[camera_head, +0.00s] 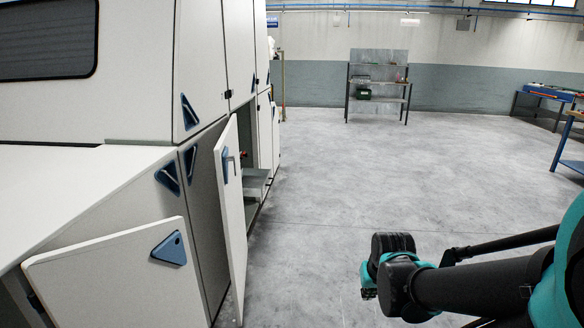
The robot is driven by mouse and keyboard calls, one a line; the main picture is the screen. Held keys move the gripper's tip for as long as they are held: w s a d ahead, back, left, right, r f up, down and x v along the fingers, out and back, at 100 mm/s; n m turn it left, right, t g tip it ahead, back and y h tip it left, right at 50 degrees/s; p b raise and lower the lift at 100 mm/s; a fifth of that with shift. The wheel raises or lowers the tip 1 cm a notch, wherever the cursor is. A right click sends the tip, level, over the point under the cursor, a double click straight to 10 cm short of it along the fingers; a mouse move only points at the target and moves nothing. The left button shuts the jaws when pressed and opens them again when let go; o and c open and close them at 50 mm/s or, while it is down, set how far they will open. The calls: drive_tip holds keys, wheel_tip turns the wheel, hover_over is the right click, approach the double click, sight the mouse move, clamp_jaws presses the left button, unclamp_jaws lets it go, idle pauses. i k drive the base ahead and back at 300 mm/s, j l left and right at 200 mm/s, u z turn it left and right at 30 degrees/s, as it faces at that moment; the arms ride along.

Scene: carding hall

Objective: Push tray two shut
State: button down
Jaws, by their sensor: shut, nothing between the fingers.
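A grey tray (256,184) sticks out of the side of the long white machine (140,75), just beyond an open narrow door. I cannot read any number on it, so I cannot tell whether it is tray two. The open door (232,220) hides part of the tray's surroundings. A darker grey surface (251,209) shows below the tray. My black and teal arm reaches in from the lower right, well apart from the tray. I cannot make out any gripper fingers.
A low white door (115,275) stands open at the front left. Small red parts (244,154) show behind the narrow door. A shelf rack (378,85) stands at the back wall and blue benches (546,92) stand at right. The grey floor (340,170) between is clear.

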sight(254, 181)
drive_tip(key=i, duration=3.35)
